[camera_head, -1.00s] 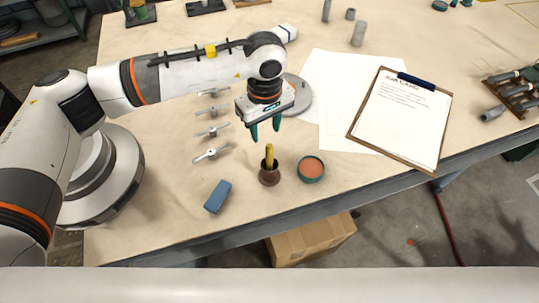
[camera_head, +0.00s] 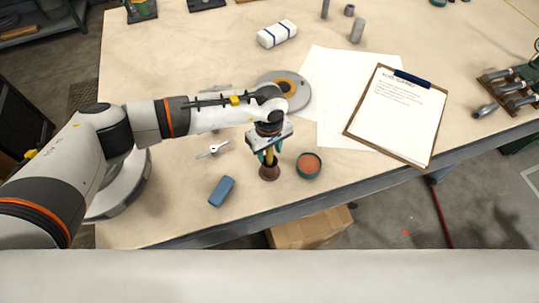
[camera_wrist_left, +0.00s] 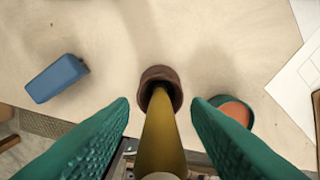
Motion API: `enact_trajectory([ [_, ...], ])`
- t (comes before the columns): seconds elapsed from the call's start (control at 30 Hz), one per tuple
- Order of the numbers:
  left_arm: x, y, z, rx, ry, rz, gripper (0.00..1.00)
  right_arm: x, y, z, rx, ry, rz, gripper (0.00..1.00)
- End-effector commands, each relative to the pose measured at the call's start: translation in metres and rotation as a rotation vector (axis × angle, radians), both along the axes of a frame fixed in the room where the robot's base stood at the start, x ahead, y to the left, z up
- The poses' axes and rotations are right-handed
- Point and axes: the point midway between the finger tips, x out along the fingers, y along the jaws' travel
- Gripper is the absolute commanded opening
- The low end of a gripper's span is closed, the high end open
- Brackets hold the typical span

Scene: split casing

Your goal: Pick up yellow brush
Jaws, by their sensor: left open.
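The yellow brush (camera_head: 269,156) stands upright in a small brown pot (camera_head: 269,173) near the table's front edge. In the left wrist view the yellow handle (camera_wrist_left: 160,140) rises toward the camera out of the brown pot (camera_wrist_left: 160,86). My left gripper (camera_head: 269,155) is open, pointing down over the brush. Its two green fingers (camera_wrist_left: 160,115) stand on either side of the handle, with a gap visible on each side. The brush's lower end is hidden inside the pot. My right gripper is not in view.
A blue block (camera_head: 222,191) lies left of the pot, and a round green dish with orange contents (camera_head: 308,165) stands close on its right. A clipboard (camera_head: 398,115) and white paper sheets (camera_head: 325,70) lie further right. The table's front edge is near.

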Motion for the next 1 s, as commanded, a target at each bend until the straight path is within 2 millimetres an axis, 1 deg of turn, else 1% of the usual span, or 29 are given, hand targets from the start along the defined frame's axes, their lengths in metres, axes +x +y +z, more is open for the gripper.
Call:
enact_trajectory([
  [0.03,0.000,0.000,0.000,0.000,0.000,0.000,0.43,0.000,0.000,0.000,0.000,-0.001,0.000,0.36],
  [0.3,0.000,0.000,0.000,-0.001,0.001,0.000,0.00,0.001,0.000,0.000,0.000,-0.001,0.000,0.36],
  [0.57,0.000,0.000,0.001,0.000,0.000,0.000,0.00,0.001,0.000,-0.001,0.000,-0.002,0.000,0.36],
  [0.67,0.000,0.000,0.008,-0.001,-0.001,0.000,0.00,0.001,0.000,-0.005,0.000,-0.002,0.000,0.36],
  [0.77,0.001,0.000,0.022,-0.001,-0.003,-0.002,0.00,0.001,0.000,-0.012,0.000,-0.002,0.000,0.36],
  [1.0,0.001,-0.001,0.071,-0.002,-0.005,-0.002,0.00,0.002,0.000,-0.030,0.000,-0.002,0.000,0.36],
])
